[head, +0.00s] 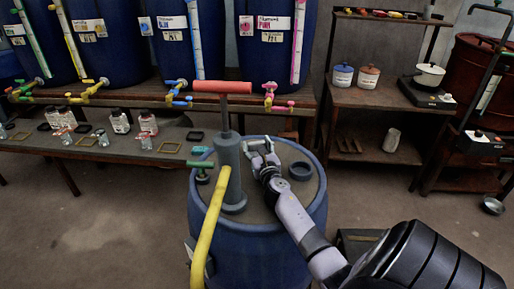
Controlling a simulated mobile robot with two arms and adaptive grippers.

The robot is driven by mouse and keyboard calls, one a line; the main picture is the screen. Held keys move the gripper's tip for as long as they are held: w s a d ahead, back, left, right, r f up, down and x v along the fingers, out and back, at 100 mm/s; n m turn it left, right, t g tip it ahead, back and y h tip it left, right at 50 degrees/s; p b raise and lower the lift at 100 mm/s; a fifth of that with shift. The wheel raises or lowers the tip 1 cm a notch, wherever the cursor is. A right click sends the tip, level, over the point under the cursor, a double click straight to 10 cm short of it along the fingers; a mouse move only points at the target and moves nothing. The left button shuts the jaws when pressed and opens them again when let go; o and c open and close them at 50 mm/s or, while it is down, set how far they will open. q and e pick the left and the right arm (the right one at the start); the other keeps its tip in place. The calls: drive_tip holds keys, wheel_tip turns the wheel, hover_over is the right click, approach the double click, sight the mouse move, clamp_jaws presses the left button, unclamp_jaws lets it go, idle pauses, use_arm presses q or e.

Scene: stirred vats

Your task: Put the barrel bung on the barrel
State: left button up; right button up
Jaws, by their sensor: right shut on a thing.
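The blue barrel (250,258) stands upright in the middle foreground. On its grey top, at the right, is a dark round collar (300,171) with a hollow middle. My right gripper (257,146) is over the far part of the barrel top, to the left of and beyond the collar. It is shut on a small grey piece that looks like the barrel bung, mostly hidden by the fingers. I cannot tell how high it is above the top. My left gripper is not in view.
A grey pump (229,170) with a red handle (222,87) stands on the barrel, left of my gripper. Blue vats (178,50) line the bench behind. A shelf (385,98) stands at the right.

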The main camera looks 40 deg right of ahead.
drive_tip(key=o, duration=1.2)
drive_tip(key=shift+s+a+f, duration=0.1)
drive_tip(key=shift+a+f, duration=0.05)
drive_tip(key=shift+f, duration=0.3)
drive_tip(key=shift+s+a+f, duration=0.1)
drive_tip(key=shift+f, duration=0.35)
drive_tip(key=shift+c, duration=0.2)
drive_tip(key=shift+w+r+p, duration=0.1)
drive_tip(key=shift+r+p, duration=0.2)
drive_tip(key=shift+p, duration=0.05)
drive_tip(key=shift+r+p, duration=0.4)
drive_tip(key=v, duration=1)
drive_tip(key=shift+s+r, duration=0.2)
drive_tip(key=shift+s, duration=0.05)
drive_tip(key=shift+s+a+r, duration=0.15)
drive_tip(key=shift+s+a, duration=0.15)
drive_tip(key=shift+s, duration=0.2)
